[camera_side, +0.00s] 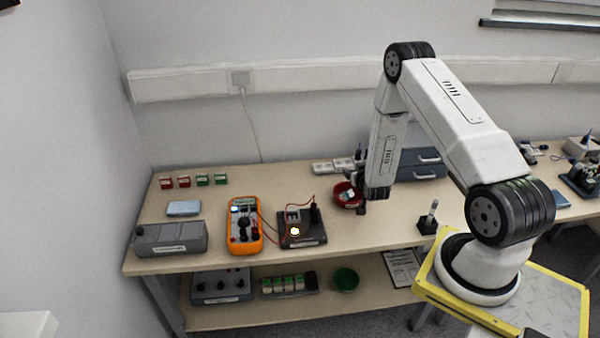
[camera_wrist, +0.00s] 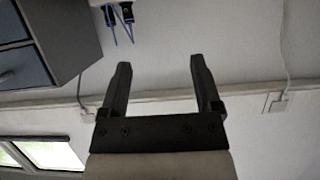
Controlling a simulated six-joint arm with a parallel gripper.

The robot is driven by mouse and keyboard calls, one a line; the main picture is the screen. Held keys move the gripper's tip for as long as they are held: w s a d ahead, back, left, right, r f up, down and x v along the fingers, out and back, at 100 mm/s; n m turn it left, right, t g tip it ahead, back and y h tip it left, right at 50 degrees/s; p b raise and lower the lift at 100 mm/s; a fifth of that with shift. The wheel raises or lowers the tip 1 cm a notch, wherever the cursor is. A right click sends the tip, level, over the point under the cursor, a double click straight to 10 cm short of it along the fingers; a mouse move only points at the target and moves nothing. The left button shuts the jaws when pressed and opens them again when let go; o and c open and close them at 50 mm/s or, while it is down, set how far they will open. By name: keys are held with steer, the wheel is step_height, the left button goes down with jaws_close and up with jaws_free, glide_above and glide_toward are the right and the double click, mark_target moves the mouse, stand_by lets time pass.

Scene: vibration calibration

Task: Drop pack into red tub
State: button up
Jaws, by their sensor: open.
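The red tub (camera_side: 345,202) stands on the bench right of centre in the side view, close beside the lower end of my arm. A small white and green item (camera_side: 347,193), which looks like a pack, lies inside it; my arm partly covers the tub's right side. My gripper is open in the wrist view (camera_wrist: 157,62), with nothing between its two dark fingers. In the side view its fingers are too small and dark to make out clearly. The tub is not in the wrist view.
An orange multimeter (camera_side: 244,227) and a black device (camera_side: 301,229) joined by red leads stand left of the tub. A grey case (camera_side: 170,239) is at the far left. Blue-grey drawers (camera_side: 419,164) stand behind my arm. A green tub (camera_side: 346,280) sits on the lower shelf.

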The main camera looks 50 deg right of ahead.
steer(key=v, duration=0.7)
steer(key=shift+s+a+r, duration=0.2)
stand_by(0.6)
steer(key=w+a+r+n+g+y, duration=0.1)
steer(key=w+a+r+n+y, duration=0.2)
steer(key=a, duration=0.4)
steer(key=w+a+r+n+g+y, duration=0.1)
steer(key=w+a+r+y, duration=0.1)
steer(key=a+r+y, duration=0.4)
steer(key=s+a+r+n+g, duration=0.5)
steer(key=s+a, duration=0.5)
steer(key=a, duration=0.3)
steer(key=shift+r+y, duration=0.3)
steer(key=shift+r, duration=0.35)
steer(key=shift+a, duration=0.1)
